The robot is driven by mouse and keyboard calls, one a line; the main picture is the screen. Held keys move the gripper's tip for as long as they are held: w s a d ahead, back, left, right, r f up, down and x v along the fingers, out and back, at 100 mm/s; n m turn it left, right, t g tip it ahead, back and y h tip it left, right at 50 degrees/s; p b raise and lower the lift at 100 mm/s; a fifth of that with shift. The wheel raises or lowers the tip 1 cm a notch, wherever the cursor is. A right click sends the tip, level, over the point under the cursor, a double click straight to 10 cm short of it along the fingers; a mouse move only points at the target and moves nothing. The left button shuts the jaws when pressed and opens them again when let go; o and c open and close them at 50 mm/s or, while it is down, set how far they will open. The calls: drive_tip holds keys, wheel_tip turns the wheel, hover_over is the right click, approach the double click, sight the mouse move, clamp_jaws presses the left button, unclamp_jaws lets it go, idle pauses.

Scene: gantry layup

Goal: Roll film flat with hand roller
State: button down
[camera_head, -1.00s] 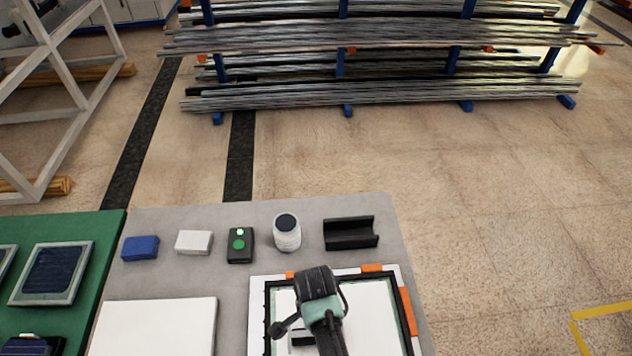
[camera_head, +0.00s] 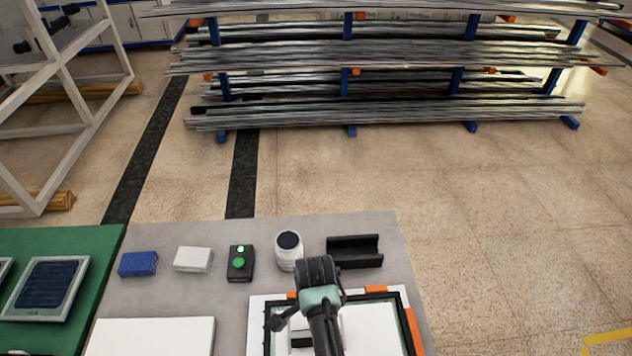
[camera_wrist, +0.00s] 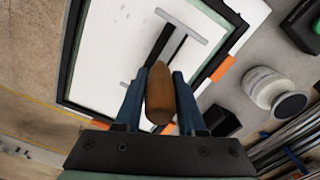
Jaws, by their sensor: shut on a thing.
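My gripper (camera_wrist: 160,80) is shut on the wooden handle (camera_wrist: 160,97) of the hand roller, between two blue fingers. Beyond the handle, a grey T-shaped part (camera_wrist: 181,25) and a dark bar show over the white surface. I cannot tell whether the roller touches it. The white sheet area (camera_head: 372,330), apparently with the film, lies inside a black-edged frame (camera_head: 268,325) with orange tabs; it also shows in the wrist view (camera_wrist: 105,50). In the head view my arm hides the gripper and most of the roller.
A black cradle (camera_head: 355,252), a white jar (camera_head: 289,252), a black box with green buttons (camera_head: 240,264), a white block (camera_head: 193,260) and a blue block (camera_head: 138,264) stand behind the frame on the grey table (camera_head: 220,297). A white panel (camera_head: 150,338) lies left.

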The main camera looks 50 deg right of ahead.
drive_tip(key=shift+w+d+f+b, duration=0.1)
drive_tip(key=shift+w+d+b, duration=1.15)
drive_tip(key=shift+d, duration=0.2)
drive_tip(key=p, duration=0.1)
drive_tip(key=s+a+p, duration=0.1)
drive_tip(key=shift+s+a+r+p, duration=0.25)
drive_tip(key=shift+a+p, duration=0.05)
drive_tip(key=shift+p, duration=0.05)
drive_tip(key=shift+s+a+f+p, duration=0.2)
drive_tip(key=shift+s+a+p, duration=0.95)
drive_tip(key=shift+a+p, duration=0.25)
drive_tip(key=s+a+p, duration=0.5)
drive_tip(key=a+p, duration=0.1)
drive_tip(key=shift+s, duration=0.15)
drive_tip(key=shift+r, duration=0.1)
drive_tip(key=shift+r+p, duration=2)
drive_tip(key=shift+r, duration=0.45)
